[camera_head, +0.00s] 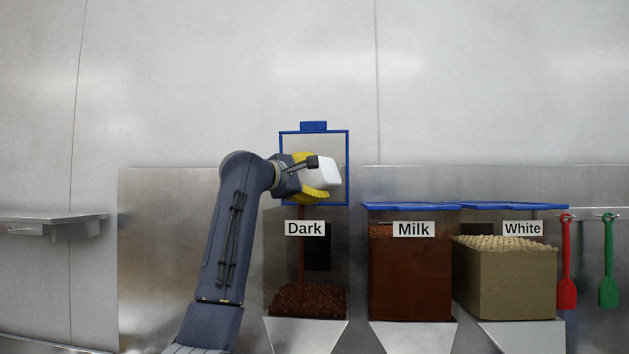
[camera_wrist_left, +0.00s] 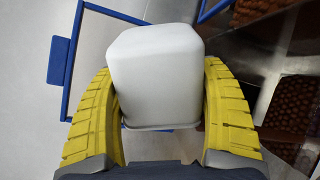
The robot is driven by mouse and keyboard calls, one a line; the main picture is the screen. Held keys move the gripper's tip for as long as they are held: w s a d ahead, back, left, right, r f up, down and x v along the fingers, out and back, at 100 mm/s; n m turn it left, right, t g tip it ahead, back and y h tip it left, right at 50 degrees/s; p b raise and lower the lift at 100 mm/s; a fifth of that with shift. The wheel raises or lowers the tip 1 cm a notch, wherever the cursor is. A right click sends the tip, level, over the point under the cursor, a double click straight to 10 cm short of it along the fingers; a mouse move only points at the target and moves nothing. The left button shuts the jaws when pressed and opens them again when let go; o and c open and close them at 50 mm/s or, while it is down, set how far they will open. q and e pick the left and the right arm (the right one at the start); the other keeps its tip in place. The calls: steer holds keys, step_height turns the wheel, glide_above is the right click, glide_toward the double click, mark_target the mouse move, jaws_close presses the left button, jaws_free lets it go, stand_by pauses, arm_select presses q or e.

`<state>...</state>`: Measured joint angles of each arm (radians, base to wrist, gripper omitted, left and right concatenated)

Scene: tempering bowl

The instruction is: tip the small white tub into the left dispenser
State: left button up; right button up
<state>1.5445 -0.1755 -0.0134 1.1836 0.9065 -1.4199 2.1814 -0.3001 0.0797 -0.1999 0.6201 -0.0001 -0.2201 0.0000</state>
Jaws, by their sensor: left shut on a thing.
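The small white tub (camera_head: 325,172) is held tilted on its side above the left dispenser (camera_head: 270,255), which is labelled Dark. My left gripper (camera_head: 318,178) is shut on the tub, with a yellow finger on each side of it. In the left wrist view the tub (camera_wrist_left: 155,75) sits between the yellow fingers (camera_wrist_left: 160,110). The dispenser's blue-framed lid (camera_head: 348,150) stands open behind the gripper. A thin brown stream (camera_head: 301,250) falls inside the dispenser onto a low brown heap (camera_head: 305,300). The tub's mouth is hidden. My right gripper is not in view.
The Milk dispenser (camera_head: 410,280) and the White dispenser (camera_head: 505,285) stand to the right with blue lids closed. A red scoop (camera_head: 567,290) and a green scoop (camera_head: 609,290) hang at the far right. A metal shelf (camera_head: 50,217) is at the left.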

arm_select(q)
steer(key=shift+w+a+r+n, duration=0.1)
steer(key=shift+w+a+n, duration=0.05)
steer(key=shift+n, duration=0.35)
stand_by(0.7)
